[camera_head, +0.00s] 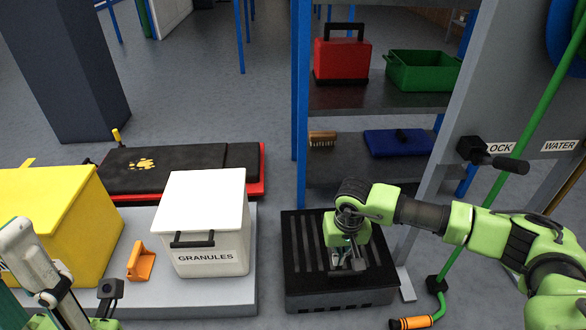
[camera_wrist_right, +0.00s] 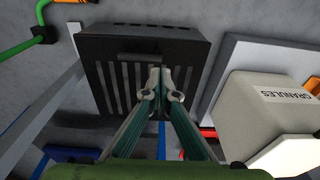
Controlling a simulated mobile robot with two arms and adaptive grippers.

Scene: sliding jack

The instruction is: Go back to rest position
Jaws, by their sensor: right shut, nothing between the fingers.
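My right gripper (camera_head: 352,262) points down over a black slotted box (camera_head: 300,265) on the floor. In the right wrist view its two fingers (camera_wrist_right: 164,82) meet at the tips with nothing between them. The black slotted box (camera_wrist_right: 122,42) lies behind the fingertips there; I cannot tell whether they touch it. The right arm stretches in from the right edge of the head view. Part of my left arm and gripper (camera_head: 55,290) shows at the lower left corner; its jaw state is unclear.
A white GRANULES container (camera_head: 215,225), an orange bracket (camera_head: 141,262) and a yellow bin (camera_head: 60,215) stand left of the black box. Behind is a shelf (camera_head: 380,100) with a red toolbox (camera_head: 341,60) and green crate (camera_head: 422,72). A black lever (camera_head: 495,160) and green hose (camera_head: 520,150) are at right.

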